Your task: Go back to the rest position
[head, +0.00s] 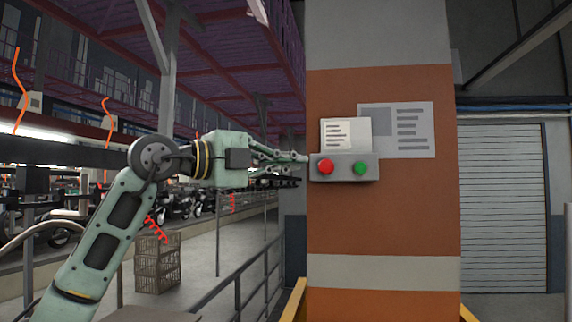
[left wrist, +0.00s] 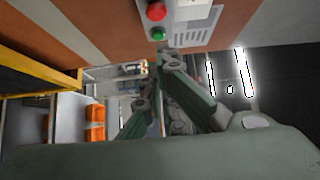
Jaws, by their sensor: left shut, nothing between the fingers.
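My left gripper (head: 304,158) reaches in from the left in the head view, its shut fingertips close to the left edge of a grey button box (head: 343,168). Whether they touch the box, I cannot tell. The box carries a red button (head: 325,167) on the left and a green button (head: 361,168) on the right. It is mounted on an orange and grey column (head: 380,215). In the left wrist view the gripper fingers (left wrist: 160,58) come together below the green button (left wrist: 157,33), with the red button (left wrist: 156,12) above it. My right gripper is out of view.
Two notices, a small one (head: 346,134) and a larger one (head: 410,130), are on the column above the box. A metal railing (head: 235,293) and yellow rails (head: 294,299) are low in front. Stacked crates (head: 157,263) stand at the left. A shutter door (head: 502,205) is at the right.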

